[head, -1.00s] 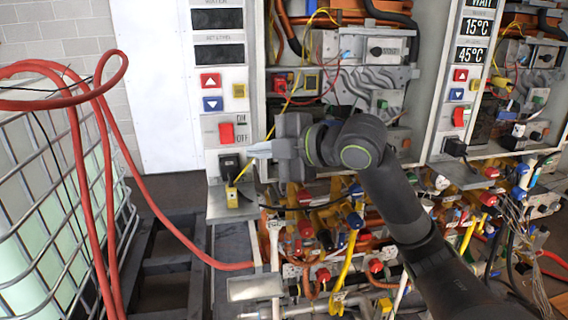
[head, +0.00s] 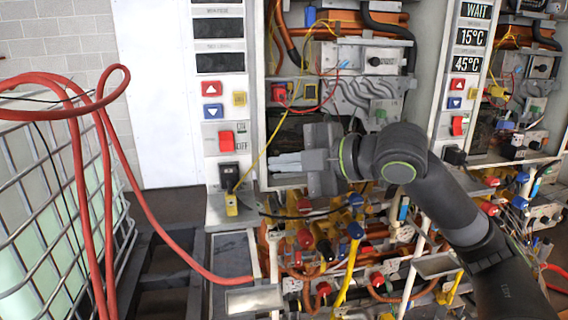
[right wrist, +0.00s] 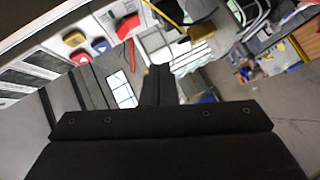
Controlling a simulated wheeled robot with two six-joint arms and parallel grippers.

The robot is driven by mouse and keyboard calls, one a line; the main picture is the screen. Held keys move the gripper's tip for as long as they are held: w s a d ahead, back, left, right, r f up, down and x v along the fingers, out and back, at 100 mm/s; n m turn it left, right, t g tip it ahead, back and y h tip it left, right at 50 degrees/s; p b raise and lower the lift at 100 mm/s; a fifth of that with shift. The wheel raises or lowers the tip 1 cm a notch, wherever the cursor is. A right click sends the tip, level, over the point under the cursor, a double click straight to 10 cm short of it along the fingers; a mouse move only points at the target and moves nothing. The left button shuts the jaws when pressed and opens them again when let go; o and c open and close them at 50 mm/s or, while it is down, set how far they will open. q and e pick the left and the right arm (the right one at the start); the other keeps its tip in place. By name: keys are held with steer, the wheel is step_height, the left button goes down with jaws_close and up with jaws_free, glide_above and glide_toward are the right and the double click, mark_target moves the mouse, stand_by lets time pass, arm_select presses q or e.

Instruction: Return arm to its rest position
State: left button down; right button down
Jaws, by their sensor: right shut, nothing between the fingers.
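My right gripper (head: 288,162) is shut and empty in the head view. Its fingers point left, in front of the open middle of the left heater cabinet (head: 344,73). The fingertips are to the right of that cabinet's control strip, which has a red switch (head: 226,140) and a black socket (head: 228,172), and they look apart from it. My right arm reaches in from the lower right. In the right wrist view the shut fingers (right wrist: 158,82) stick up from the dark gripper body. My left gripper is not in view.
A second heater panel with lit displays (head: 473,37) stands at the right. Pipes and colored valves (head: 355,231) crowd the space below the cabinets. A red hose (head: 150,215) loops past a white caged tank (head: 40,200) at the left. A white door (head: 165,90) stands behind.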

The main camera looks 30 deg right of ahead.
steer(key=s+d+f+m+g+h, duration=0.15)
steer(key=f+m, duration=0.35)
steer(key=f, duration=0.9)
steer(key=s+d+f+m+g+h, duration=0.1)
steer(key=s+f+m+h, duration=0.3)
steer(key=f, duration=1)
steer(key=s+d+f+m+g+h, duration=0.1)
steer(key=s+f+m+g+h, duration=0.15)
steer(key=s+f+m, duration=0.55)
steer(key=s+d+f+m+g+h, duration=0.15)
steer(key=s+f+m+g, duration=0.25)
steer(key=s+f, duration=0.8)
steer(key=s+d+f+g, duration=0.1)
steer(key=s+f, duration=0.1)
steer(key=f, duration=1.1)
steer(key=s+d+f, duration=0.1)
steer(key=f, duration=1.1)
steer(key=s+a+f+g+b, duration=0.1)
steer(key=s+f, duration=1.3)
steer(key=f, duration=0.1)
steer(key=shift+s+f+y+b, duration=0.15)
steer(key=shift+s+y+b, duration=0.15)
steer(key=shift+s+y, duration=0.15)
